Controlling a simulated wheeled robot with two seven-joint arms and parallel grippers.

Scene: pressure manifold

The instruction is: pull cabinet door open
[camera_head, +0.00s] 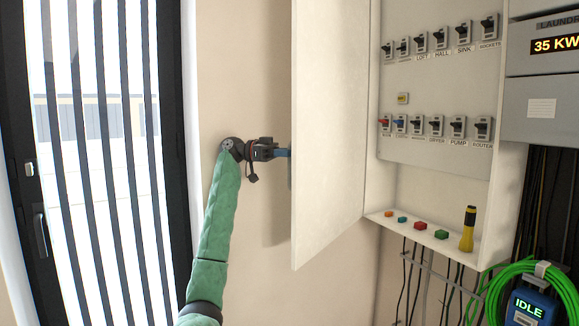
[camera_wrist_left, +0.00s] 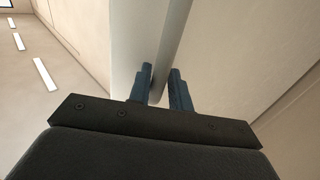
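The white cabinet door (camera_head: 330,120) stands swung well open, with the cabinet interior showing to its right. My left gripper (camera_head: 284,152) is at the door's left edge, partly hidden behind the panel. In the left wrist view its two blue fingers (camera_wrist_left: 161,88) stand on either side of a pale, rounded upright bar, the door handle (camera_wrist_left: 174,45). The bar fills the narrow gap between the fingertips, so the gripper looks shut on it. The handle is mostly hidden by the door in the head view. My right gripper is not in view.
Inside the open cabinet (camera_head: 440,150) are two rows of labelled switches. Its bottom ledge holds coloured buttons and a yellow-black torch (camera_head: 468,229). A green coiled cable (camera_head: 495,300) hangs at lower right. A barred glass door (camera_head: 105,150) stands at left, with bare wall between.

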